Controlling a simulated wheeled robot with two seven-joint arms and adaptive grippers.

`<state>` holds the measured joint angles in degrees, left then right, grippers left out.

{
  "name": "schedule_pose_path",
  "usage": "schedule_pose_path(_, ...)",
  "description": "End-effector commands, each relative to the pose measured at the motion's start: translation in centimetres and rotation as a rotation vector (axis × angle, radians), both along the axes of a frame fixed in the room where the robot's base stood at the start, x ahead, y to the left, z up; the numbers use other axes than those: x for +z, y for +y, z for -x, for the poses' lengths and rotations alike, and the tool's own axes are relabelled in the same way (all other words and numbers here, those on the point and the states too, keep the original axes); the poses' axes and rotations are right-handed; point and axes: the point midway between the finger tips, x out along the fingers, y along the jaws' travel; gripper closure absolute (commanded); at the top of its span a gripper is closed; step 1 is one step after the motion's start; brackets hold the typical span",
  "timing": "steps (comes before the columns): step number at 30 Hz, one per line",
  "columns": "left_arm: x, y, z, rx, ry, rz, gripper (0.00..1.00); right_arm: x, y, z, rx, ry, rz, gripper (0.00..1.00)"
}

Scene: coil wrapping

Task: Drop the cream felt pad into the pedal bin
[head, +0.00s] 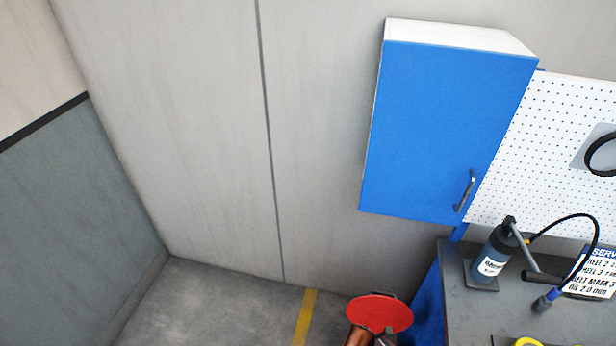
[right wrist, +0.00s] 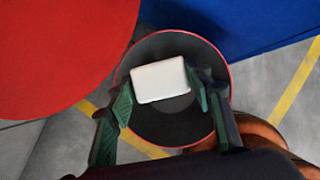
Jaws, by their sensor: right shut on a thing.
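The cream felt pad (right wrist: 160,80) is a pale rounded block between the fingers of my right gripper (right wrist: 163,92), which is shut on it. In the right wrist view it shows against the dark round mouth of the pedal bin (right wrist: 176,128), with the bin's interior and floor behind it. The bin's red lid (right wrist: 55,50) stands open at the left of that view. In the head view the red lid (head: 380,313) shows at the bottom edge, while the pad and the bin's mouth are out of sight. My left gripper is not in view.
A blue workbench side (head: 428,300) stands right beside the bin. The bench top (head: 470,318) carries a pump bottle (head: 493,255) and a black hose. A blue wall cabinet (head: 445,130) hangs above. The floor (head: 215,305) left of the bin is clear.

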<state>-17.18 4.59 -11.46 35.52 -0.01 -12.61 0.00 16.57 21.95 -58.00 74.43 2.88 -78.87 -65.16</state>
Motion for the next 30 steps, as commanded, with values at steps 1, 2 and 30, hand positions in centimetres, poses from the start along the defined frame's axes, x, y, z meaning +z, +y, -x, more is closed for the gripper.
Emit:
schedule_pose_path(1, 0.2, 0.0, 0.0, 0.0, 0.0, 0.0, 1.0, -0.1, -0.4, 0.6, -0.023, 0.001, -0.002, 0.76)
schedule_pose_path(2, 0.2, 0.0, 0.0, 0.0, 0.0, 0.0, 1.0, -0.2, -0.6, 0.9, -0.033, 0.0, -0.001, 0.76)
schedule_pose_path(30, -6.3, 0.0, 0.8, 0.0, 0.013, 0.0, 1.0, -6.3, -0.8, 1.0, -0.044, -0.002, -0.002, 0.76)
